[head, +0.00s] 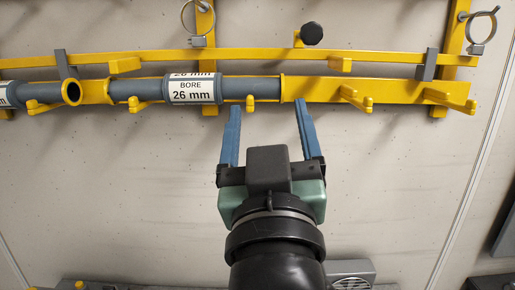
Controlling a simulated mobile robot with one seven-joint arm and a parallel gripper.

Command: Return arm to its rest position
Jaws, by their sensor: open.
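My gripper (268,128) is in the middle of the head view, with its two blue fingers spread apart and pointing up the picture. Nothing is seen between the fingers. The fingertips appear just below a yellow rail with grey pipe; I cannot tell whether they touch it. The black wrist and green gripper body fill the lower middle and hide part of the wall behind.
Hose clamps (482,25) and a black knob (311,33) are above. Grey equipment (130,285) lines the bottom. The pale wall (110,190) is bare below the rack.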

